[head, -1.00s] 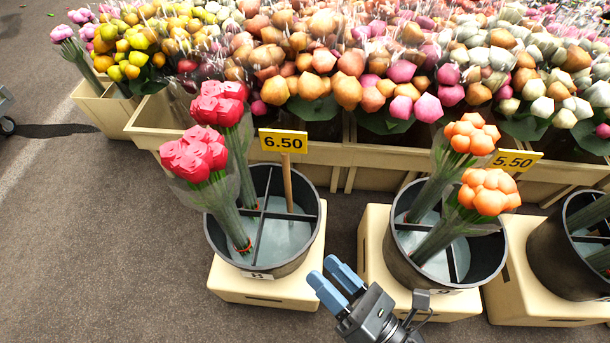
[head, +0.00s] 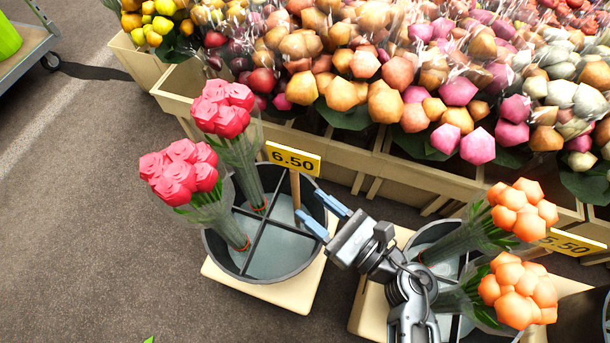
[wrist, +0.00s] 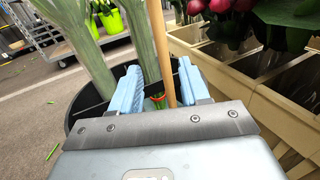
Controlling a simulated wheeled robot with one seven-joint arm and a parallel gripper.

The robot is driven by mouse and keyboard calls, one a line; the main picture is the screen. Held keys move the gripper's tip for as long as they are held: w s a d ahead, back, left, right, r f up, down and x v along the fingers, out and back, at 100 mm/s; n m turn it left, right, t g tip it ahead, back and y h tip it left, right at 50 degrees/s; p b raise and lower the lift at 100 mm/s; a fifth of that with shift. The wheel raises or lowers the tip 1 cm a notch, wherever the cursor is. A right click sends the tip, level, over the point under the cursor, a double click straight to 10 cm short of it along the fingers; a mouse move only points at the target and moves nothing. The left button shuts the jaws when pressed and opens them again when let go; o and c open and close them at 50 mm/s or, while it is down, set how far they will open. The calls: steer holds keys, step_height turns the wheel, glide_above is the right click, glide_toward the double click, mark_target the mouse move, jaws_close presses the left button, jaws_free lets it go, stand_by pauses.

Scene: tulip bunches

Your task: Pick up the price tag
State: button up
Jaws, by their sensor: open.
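A yellow price tag reading 6.50 (head: 293,159) stands on a wooden stick (head: 296,190) in the black divided bucket (head: 271,276) with red tulips. A second yellow tag reading 5.50 (head: 573,242) stands at the right by the orange tulips. My gripper (head: 308,203) is open over the right rim of the first bucket, its blue fingers pointing at the stick below the tag. In the wrist view the stick (wrist: 156,40) appears between the two open fingers (wrist: 158,68), apart from both. The tag's card is out of the wrist view.
Red tulip bunches (head: 222,110) stand in the left of the bucket, close to the tag. Orange tulips (head: 520,290) stand in the bucket at right, beside my arm. Crates of flowers (head: 415,170) line the back.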

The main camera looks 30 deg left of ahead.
mark_target(298, 192)
steer(key=shift+w+a+r+b, duration=0.1)
steer(key=shift+w+a+b, duration=0.25)
steer(key=shift+a, duration=0.95)
steer(key=shift+w+a+f+b, duration=0.1)
steer(key=shift+w+a+b, duration=0.2)
steer(key=shift+a, duration=0.95)
steer(key=shift+w+a+r+b, duration=0.15)
steer(key=shift+a+b, duration=0.25)
steer(key=shift+a, duration=0.9)
steer(key=shift+c, duration=0.3)
jaws_close()
